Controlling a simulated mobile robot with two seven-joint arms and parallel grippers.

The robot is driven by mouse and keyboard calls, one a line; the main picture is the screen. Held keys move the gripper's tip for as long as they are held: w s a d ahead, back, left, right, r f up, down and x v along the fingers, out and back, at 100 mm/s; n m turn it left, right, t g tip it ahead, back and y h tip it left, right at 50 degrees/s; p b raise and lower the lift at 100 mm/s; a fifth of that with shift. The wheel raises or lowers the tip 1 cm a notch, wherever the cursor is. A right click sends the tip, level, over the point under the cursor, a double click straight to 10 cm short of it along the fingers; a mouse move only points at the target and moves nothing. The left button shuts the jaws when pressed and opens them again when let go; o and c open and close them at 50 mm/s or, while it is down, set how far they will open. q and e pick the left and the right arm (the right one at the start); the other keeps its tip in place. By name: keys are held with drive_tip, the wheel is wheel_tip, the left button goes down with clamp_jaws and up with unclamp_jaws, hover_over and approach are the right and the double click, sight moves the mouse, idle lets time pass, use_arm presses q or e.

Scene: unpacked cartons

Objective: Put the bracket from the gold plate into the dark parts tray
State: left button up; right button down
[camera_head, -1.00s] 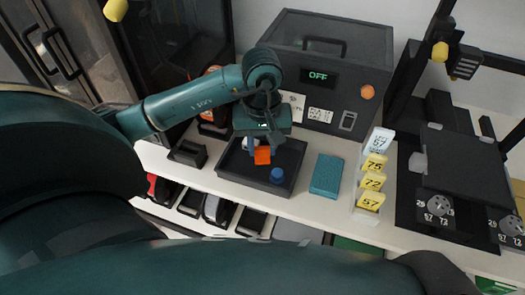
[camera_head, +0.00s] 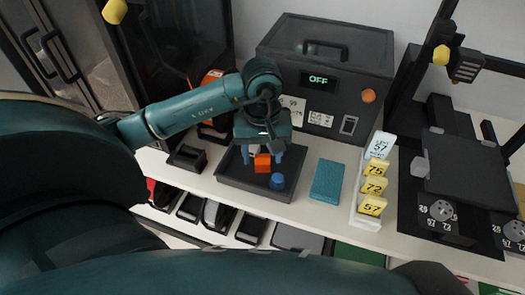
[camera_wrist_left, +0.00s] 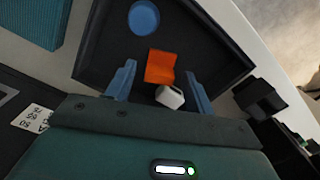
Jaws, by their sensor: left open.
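The dark parts tray (camera_head: 229,178) sits on the white counter. An orange angled piece, which looks like the bracket (camera_head: 262,163), is at the tray; it also shows in the left wrist view (camera_wrist_left: 160,66). My left gripper (camera_head: 262,154) is over the tray, pointing down. Its blue fingers stand apart, one on each side of the orange piece, with gaps visible in the left wrist view (camera_wrist_left: 160,88). A small white block (camera_wrist_left: 170,97) is beside the orange piece. A blue round part (camera_head: 277,181) lies in the tray. No gold plate shows. My right gripper is not in view.
A dark oven-like box (camera_head: 330,75) reading OFF stands behind the tray. A teal block (camera_head: 327,181) and a white holder with number tags (camera_head: 365,220) are to the right. A small black holder (camera_head: 187,158) is left of the tray.

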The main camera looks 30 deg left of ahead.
sight(262, 157)
use_arm(q)
wheel_tip(262, 157, up, 5)
drive_tip(key=p, duration=0.2)
drive_tip(key=shift+p, duration=0.35)
wheel_tip(262, 157, up, 7)
drive_tip(key=p, duration=0.1)
drive_tip(key=shift+p, duration=0.3)
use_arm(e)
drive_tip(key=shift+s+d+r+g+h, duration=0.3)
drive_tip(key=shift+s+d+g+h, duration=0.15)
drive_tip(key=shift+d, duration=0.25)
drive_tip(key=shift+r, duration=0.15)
use_arm(q)
drive_tip(key=shift+s, duration=0.1)
